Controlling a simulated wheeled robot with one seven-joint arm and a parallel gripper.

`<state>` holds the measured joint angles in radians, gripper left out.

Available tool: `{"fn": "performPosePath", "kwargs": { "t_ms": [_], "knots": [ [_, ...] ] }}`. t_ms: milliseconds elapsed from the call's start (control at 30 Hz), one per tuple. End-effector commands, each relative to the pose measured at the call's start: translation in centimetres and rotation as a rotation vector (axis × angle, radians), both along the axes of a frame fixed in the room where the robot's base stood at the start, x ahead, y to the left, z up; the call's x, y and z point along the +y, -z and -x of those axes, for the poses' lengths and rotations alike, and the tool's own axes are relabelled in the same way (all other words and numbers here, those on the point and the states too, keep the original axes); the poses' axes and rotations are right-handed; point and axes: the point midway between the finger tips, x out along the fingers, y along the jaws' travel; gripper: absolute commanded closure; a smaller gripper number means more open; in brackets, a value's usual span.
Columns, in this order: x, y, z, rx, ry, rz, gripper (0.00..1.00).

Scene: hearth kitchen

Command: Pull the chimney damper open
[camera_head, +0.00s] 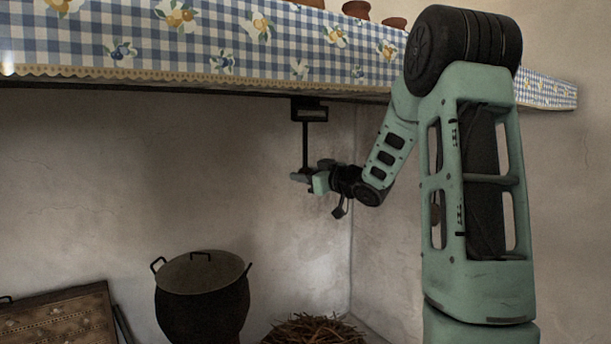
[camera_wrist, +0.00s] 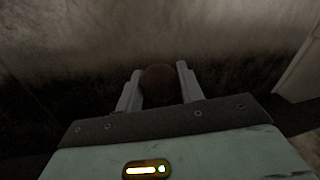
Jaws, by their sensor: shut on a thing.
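The chimney damper shows in the head view as a dark bracket (camera_head: 309,112) under the cloth-covered mantel, with a thin dark rod (camera_head: 305,146) hanging straight down from it. My gripper (camera_head: 301,177) is at the rod's lower end, reaching in from the right. In the wrist view, a round brown knob (camera_wrist: 159,85) sits between the two pale fingers of my gripper (camera_wrist: 158,88), which are shut on it. In the head view the knob is hidden by the fingers.
Below stand a dark lidded pot (camera_head: 202,305), a basket of straw (camera_head: 315,330) and a patterned wooden box (camera_head: 60,318) at lower left. The space between gripper and pot is clear.

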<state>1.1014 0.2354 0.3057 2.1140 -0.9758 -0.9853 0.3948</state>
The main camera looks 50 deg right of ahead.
Motion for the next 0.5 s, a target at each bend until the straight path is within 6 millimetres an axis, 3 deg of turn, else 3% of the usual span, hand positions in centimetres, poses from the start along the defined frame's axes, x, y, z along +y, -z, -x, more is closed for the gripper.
{"fn": "performPosePath", "kwargs": {
  "t_ms": [300, 500],
  "knots": [
    [0.1, 5.8, 0.0, 0.002, -0.002, -0.003, 1.0],
    [0.0, 7.5, 0.0, 0.003, 0.0, -0.002, 1.0]
  ]
}}
